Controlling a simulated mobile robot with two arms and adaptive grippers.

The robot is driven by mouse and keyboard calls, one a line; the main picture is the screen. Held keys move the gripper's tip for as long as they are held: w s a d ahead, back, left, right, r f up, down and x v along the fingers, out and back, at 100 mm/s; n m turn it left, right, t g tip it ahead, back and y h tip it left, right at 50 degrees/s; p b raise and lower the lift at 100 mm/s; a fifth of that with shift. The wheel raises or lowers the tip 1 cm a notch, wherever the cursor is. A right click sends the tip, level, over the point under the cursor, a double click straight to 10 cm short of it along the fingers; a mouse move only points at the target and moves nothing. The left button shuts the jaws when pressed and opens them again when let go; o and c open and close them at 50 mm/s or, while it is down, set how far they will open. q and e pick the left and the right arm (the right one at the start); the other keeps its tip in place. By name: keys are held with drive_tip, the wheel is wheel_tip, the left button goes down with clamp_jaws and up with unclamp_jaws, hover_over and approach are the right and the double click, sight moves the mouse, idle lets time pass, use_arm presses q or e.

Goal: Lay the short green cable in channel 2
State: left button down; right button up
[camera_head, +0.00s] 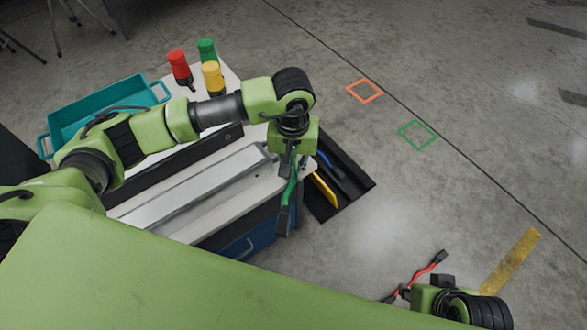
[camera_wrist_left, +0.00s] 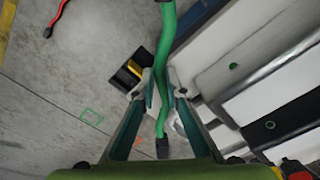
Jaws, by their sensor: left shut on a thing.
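My left gripper (camera_head: 290,160) is shut on the short green cable (camera_head: 289,190), off the right end of the white bench. The cable hangs down with a dark connector at its lower end. In the left wrist view the green cable (camera_wrist_left: 167,45) runs between the fingertips (camera_wrist_left: 162,92), with dark ends. Long channels (camera_head: 190,188) run along the bench top, partly behind my left arm; I cannot read which is channel 2. My right gripper (camera_head: 425,297) is at the bottom right; a red cable (camera_head: 423,271) with dark ends shows beside it. Its fingers are not clear.
Red (camera_head: 179,66), green (camera_head: 207,50) and yellow (camera_head: 212,76) capped bottles stand at the bench's back. A teal tray (camera_head: 95,108) is at the left. A black bin (camera_head: 350,180) with blue and yellow things sits past the bench's right end. Floor at right is open.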

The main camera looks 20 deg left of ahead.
sight(293, 175)
use_arm(q)
drive_tip(key=shift+f, duration=0.15)
drive_tip(key=c, duration=2)
unclamp_jaws()
drive_tip(key=shift+c, duration=0.2)
use_arm(e)
drive_tip(key=shift+w+a, duration=0.1)
drive_tip(key=shift+w, duration=0.2)
